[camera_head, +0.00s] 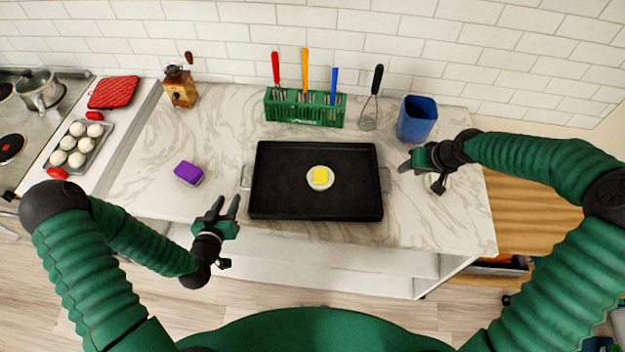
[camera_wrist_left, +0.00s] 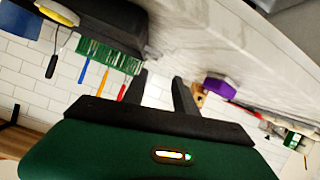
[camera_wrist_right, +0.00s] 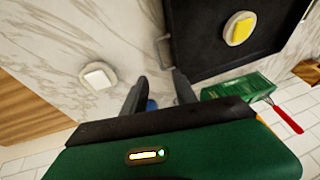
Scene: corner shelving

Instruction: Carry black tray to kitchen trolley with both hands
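The black tray (camera_head: 280,190) lies flat on the marble counter, with a small metal handle at each short side. A white dish with a yellow block (camera_head: 320,177) sits in its middle. My left gripper (camera_head: 226,208) is open and empty, in front and to the left of the tray's left handle (camera_head: 245,177). My right gripper (camera_head: 408,163) is open and empty beside the tray's right side, near the right handle (camera_head: 385,178). The tray also shows in the right wrist view (camera_wrist_right: 200,40). A wooden surface (camera_head: 525,205), possibly the kitchen trolley, stands right of the counter.
A green rack (camera_head: 305,108) with several utensils and a blue container (camera_head: 416,119) stand behind the tray. A purple block (camera_head: 189,173) lies to its left. A white dish (camera_wrist_right: 98,76) sits beneath my right gripper. A coffee grinder (camera_head: 180,88) stands back left.

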